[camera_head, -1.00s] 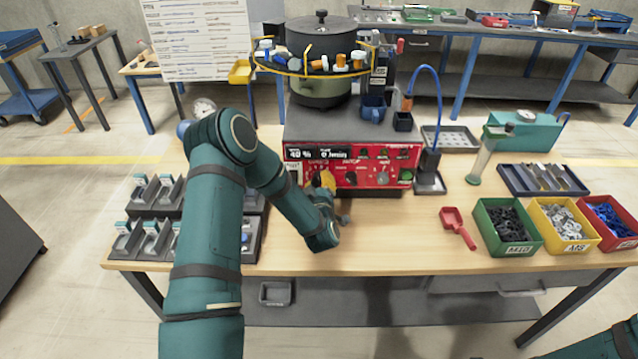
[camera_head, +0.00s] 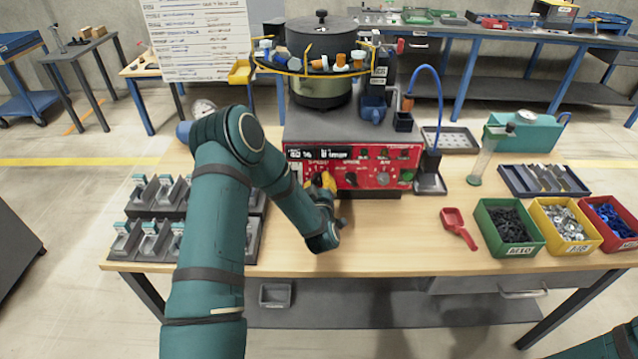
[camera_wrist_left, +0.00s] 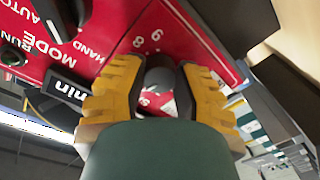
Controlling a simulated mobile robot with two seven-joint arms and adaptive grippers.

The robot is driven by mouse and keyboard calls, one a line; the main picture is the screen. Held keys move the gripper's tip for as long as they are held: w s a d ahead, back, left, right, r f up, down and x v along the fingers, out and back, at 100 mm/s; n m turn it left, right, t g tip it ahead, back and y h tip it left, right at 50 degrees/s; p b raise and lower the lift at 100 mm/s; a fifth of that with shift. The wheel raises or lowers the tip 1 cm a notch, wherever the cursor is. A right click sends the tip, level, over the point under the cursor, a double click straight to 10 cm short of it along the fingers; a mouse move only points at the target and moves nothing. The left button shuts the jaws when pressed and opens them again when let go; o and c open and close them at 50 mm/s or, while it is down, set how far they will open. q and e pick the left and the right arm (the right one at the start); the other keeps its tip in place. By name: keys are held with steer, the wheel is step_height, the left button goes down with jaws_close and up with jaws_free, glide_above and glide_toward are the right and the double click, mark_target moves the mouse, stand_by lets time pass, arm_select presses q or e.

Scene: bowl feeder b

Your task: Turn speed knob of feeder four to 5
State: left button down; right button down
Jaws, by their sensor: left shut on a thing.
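The feeder's red control panel (camera_head: 376,166) faces me in the middle of the table, below the bowl (camera_head: 322,90). My left gripper (camera_head: 322,180) is at the left part of the panel. In the left wrist view its two yellow fingers (camera_wrist_left: 158,95) are shut on a dark round knob (camera_wrist_left: 159,76). My right gripper is out of view; only a piece of that arm shows at the bottom right.
More knobs sit on the panel to the right of my gripper. Grey-and-teal holders (camera_head: 150,238) stand left of my arm. A red scoop (camera_head: 459,228) and bins of fasteners, such as the green bin (camera_head: 508,226), are at right.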

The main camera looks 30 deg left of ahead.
arm_select(q)
steer(key=shift+d+f+m, duration=0.1)
steer(key=shift+m, duration=0.2)
stand_by(2.8)
stand_by(0.3)
steer(key=c, duration=0.6)
jaws_free()
steer(key=v, duration=1.2)
